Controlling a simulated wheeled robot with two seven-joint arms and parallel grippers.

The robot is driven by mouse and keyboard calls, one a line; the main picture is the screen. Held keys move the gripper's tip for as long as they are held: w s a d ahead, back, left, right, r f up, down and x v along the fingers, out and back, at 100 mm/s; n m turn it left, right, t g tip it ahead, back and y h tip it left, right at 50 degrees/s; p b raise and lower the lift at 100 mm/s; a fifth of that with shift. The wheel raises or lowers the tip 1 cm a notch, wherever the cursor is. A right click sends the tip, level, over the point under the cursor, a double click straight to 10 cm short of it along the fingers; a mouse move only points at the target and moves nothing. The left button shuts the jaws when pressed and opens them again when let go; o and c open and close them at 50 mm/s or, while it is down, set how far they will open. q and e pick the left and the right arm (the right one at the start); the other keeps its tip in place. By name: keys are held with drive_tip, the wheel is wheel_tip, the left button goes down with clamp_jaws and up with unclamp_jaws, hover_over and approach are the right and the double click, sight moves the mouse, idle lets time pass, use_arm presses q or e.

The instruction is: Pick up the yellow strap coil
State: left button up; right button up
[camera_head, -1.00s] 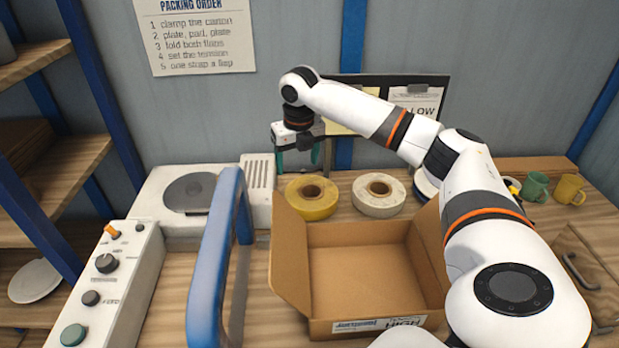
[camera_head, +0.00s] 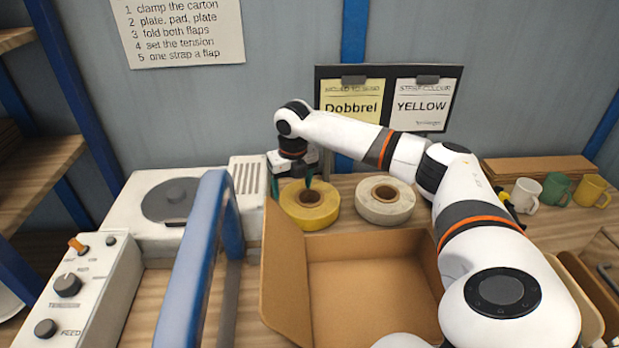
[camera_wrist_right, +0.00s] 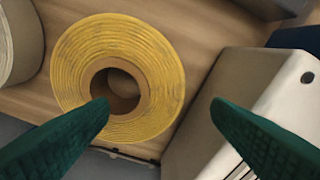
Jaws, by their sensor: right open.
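The yellow strap coil (camera_head: 311,214) lies flat on the bench behind the open carton, with a brown core hole in its middle. It also shows in the right wrist view (camera_wrist_right: 72,72). My right gripper (camera_head: 291,187) is open, pointing down at the coil's left side. In the right wrist view, one green fingertip of this gripper (camera_wrist_right: 159,104) overlaps the core hole and the other appears outside the coil's rim, so the ring wall lies between them. I cannot tell whether a finger touches it. My left gripper is not in view.
A white strap coil (camera_head: 385,212) lies just right of the yellow one. A white machine (camera_head: 185,187) stands close on the left. The open carton (camera_head: 365,285) and a blue arch (camera_head: 212,215) are in front. Several mugs (camera_head: 557,190) stand at the right.

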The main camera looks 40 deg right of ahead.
sight(291, 203)
drive_tip(key=shift+w+f+p, duration=0.2)
drive_tip(key=shift+f+p, duration=0.15)
drive_tip(key=shift+f, duration=1.4)
drive_tip(key=shift+w+f+p, duration=0.15)
drive_tip(key=shift+f+p, duration=0.15)
drive_tip(key=shift+f, duration=1.4)
drive_tip(key=shift+r, duration=0.1)
drive_tip(key=c, duration=1.4)
